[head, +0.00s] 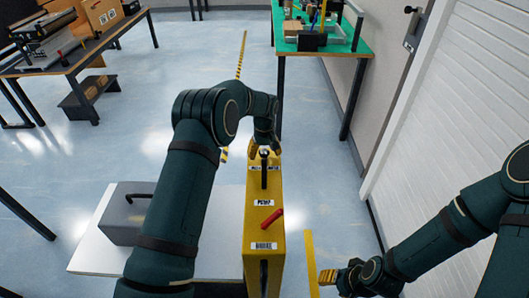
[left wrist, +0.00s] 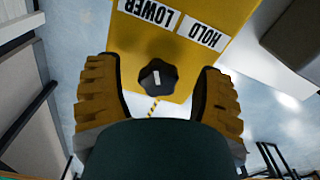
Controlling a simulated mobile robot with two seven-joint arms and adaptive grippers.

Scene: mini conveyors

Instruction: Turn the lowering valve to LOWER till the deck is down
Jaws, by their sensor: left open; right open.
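The lowering valve is a black lobed knob (left wrist: 157,77) with a white mark, on the yellow pump column (head: 262,228). White LOWER (left wrist: 152,14) and HOLD (left wrist: 205,33) labels appear upside down above it in the left wrist view. I cannot tell which label the mark points to. My left gripper (head: 263,149) is open, with one yellow finger on each side of the knob and visible gaps between. The white deck (head: 88,252) stands left of the column, partly hidden by my left arm; its height is unclear. My right gripper (head: 327,277) is open and empty, low to the right.
A grey toolbox (head: 122,222) rests on the deck. A green-topped table (head: 344,64) stands behind, and a workbench (head: 92,50) at back left. A white shutter wall (head: 455,105) bounds the right side.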

